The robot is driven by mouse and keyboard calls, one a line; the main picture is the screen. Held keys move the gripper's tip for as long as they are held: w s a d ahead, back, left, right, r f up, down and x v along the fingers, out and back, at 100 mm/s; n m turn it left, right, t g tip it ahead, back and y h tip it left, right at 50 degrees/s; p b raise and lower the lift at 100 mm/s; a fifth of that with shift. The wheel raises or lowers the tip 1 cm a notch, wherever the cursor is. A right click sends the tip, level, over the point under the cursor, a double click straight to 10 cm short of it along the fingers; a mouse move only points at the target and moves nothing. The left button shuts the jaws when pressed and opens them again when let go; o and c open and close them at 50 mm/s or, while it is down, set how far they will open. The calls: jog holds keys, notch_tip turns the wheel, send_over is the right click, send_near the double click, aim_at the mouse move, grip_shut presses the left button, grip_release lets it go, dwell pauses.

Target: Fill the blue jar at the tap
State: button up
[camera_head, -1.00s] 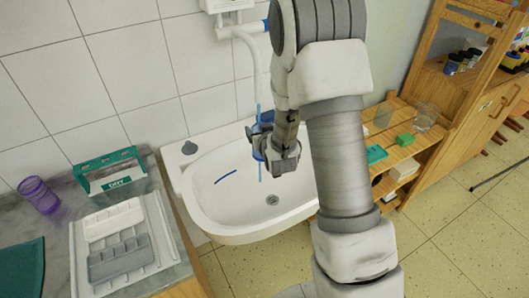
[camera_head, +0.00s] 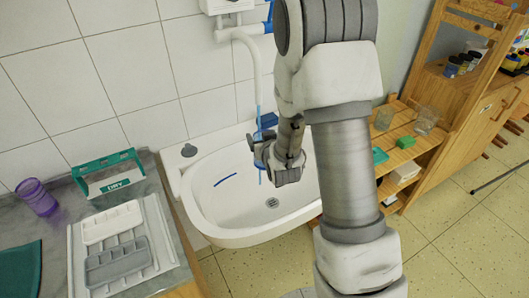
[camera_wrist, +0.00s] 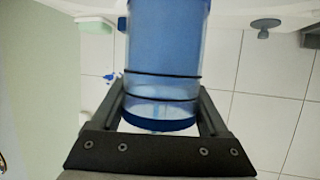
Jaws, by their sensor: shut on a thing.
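The blue jar (camera_wrist: 160,60) is a clear blue cylinder with two dark bands and a darker blue rim. It fills the middle of the wrist view, between my gripper's fingers. My gripper (camera_head: 268,155) is shut on it above the basin; in the head view the gripper mostly hides the jar. The tap is a white bent pipe (camera_head: 257,62) on the wall. A thin blue stream (camera_head: 259,100) drops from it behind the gripper and shows again below. The jar is deeper blue away from its rim; I cannot tell the water level.
The white sink (camera_head: 225,215) has a blue strip (camera_head: 225,180) in its basin. On the left counter stand a green caddy (camera_head: 110,177), a purple cup (camera_head: 36,197) and a tray (camera_head: 165,245). A wooden shelf (camera_head: 425,142) stands to the right.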

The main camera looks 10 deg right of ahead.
jog(key=shift+s, duration=0.1)
jog(key=shift+s+b, duration=1.05)
jog(key=shift+s, duration=1.25)
jog(key=shift+r+p, duration=0.2)
jog(key=shift+p, duration=1.2)
jog(key=shift+s+p, duration=0.25)
jog(key=shift+p, duration=0.75)
jog(key=s+p, duration=0.1)
jog(key=p, duration=0.3)
jog(key=shift+s, duration=0.15)
jog(key=shift+s+f+p, duration=0.2)
jog(key=shift+p, duration=0.15)
